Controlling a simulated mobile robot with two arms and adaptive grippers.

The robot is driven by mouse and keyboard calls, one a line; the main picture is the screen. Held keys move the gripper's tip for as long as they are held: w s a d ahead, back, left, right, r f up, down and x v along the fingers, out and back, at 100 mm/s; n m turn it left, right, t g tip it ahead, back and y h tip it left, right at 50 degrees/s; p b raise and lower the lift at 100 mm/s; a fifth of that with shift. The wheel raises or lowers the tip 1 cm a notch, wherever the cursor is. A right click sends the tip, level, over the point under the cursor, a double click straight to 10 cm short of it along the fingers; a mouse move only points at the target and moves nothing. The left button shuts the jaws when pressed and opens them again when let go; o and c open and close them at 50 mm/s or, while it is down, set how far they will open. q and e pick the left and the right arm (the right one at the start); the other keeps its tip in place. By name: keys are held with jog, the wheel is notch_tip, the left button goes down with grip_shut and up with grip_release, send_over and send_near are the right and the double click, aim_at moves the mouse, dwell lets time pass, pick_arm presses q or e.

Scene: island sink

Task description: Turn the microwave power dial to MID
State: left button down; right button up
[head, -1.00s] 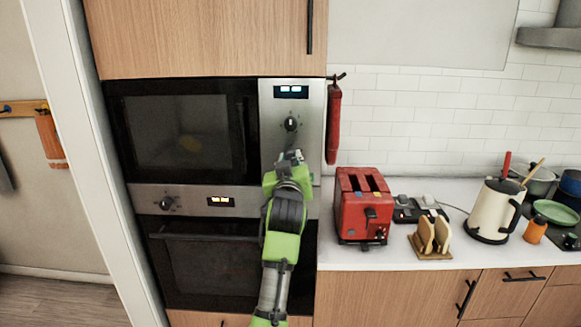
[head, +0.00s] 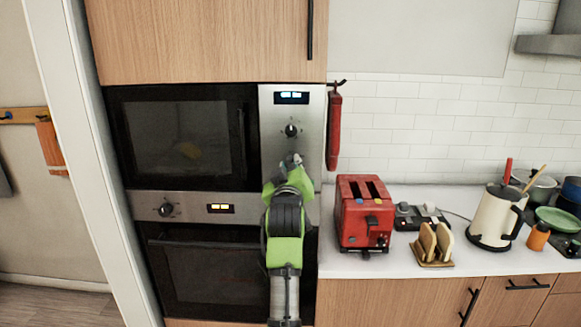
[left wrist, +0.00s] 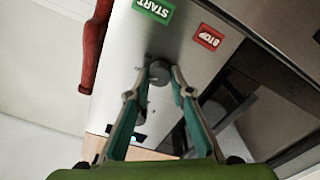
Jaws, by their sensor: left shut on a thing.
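The microwave (head: 185,143) is built into a wood cabinet. Its steel control panel (head: 268,140) has a lit display (head: 291,97) and an upper black dial (head: 291,130). My left gripper (head: 291,160) is at the panel just below that dial and hides what lies behind it. In the left wrist view, my left gripper's fingers (left wrist: 162,80) are closed on the sides of a round grey dial (left wrist: 159,70). A green START button (left wrist: 154,10) and a red STOP button (left wrist: 208,37) are close by. The dial markings are too small to read. My right gripper is out of view.
An oven with its own dial (head: 166,209) and display is below the microwave. A red mitt-like item (head: 334,130) hangs right of the panel. A red toaster (head: 363,212), toast rack (head: 432,243) and kettle (head: 495,218) stand on the counter to the right.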

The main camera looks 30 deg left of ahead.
pick_arm(q)
jog(key=c, duration=1.8)
grip_release()
